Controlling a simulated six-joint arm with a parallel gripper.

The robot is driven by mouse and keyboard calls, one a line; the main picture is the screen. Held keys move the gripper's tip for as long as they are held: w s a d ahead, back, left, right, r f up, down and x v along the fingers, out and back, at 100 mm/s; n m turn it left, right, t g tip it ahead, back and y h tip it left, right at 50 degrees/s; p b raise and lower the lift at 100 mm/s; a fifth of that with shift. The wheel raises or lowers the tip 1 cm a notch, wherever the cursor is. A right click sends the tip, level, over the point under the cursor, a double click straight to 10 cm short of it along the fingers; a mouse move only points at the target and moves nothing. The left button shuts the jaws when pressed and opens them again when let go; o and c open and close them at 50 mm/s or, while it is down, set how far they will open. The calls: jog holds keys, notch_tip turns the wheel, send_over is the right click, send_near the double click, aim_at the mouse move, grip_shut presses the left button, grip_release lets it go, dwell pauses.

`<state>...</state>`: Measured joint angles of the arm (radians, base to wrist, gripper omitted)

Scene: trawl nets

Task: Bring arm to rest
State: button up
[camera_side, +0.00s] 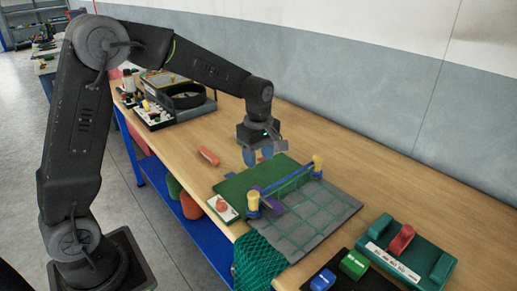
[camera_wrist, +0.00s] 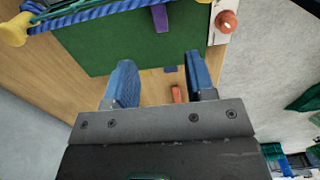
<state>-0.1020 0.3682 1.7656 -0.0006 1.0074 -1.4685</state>
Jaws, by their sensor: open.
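My gripper (camera_side: 258,155) hangs above the workbench in the side view, near the back edge of the green board. Its two blue fingers stand apart with nothing between them, as the wrist view (camera_wrist: 160,85) also shows. The green board (camera_side: 245,186) carries a net assembly with a blue bar (camera_side: 288,184) between two yellow-topped posts (camera_side: 253,200). A purple piece (camera_side: 272,205) sits at the bar. In the wrist view the green board (camera_wrist: 100,50) lies beyond the fingertips, and a purple piece (camera_wrist: 160,18) overlaps its edge.
An orange-red piece (camera_side: 208,156) lies on the bench (camera_side: 370,165) left of my gripper. A white plate with a red knob (camera_side: 222,206) is at the board's front. A grey grid mat (camera_side: 318,212), green net (camera_side: 258,262) and green fixture (camera_side: 410,252) are nearby.

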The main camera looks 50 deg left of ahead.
jog(key=shift+r, duration=1.05)
